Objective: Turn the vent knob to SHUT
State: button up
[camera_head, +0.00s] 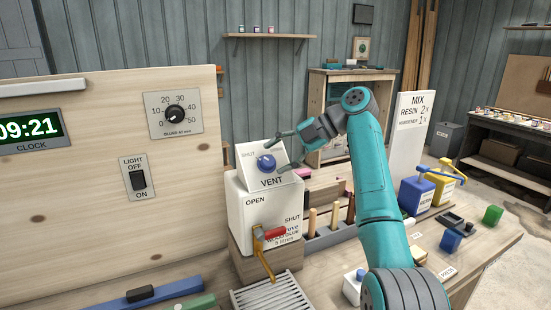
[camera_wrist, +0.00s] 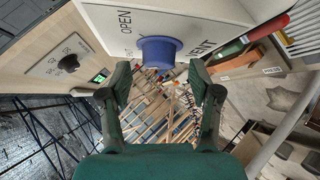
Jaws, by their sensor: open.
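The blue vent knob (camera_head: 266,164) sits on a tilted white panel (camera_head: 280,152) lettered SHUT at its upper left and VENT along its lower edge. In the wrist view the knob (camera_wrist: 160,52) stands out from the panel, with OPEN readable to its upper left and VENT to its right. My gripper (camera_head: 279,153) is open beside the knob, its fingers pointing at it. In the wrist view the gripper (camera_wrist: 160,80) has one finger to each side and below the knob, with no clear contact. I cannot tell which way the knob's pointer faces.
The panel sits on a white box (camera_head: 262,222) lettered OPEN and SHUT, with a red-handled valve (camera_head: 270,235). A wooden board at left carries a dial (camera_head: 174,114), a light switch (camera_head: 138,180) and a clock (camera_head: 30,130). Upright-handled tools (camera_head: 333,215) stand right of the box.

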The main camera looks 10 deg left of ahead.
jog(key=v, duration=1)
jog(key=shift+d+r, duration=0.2)
jog(key=shift+d, duration=0.1)
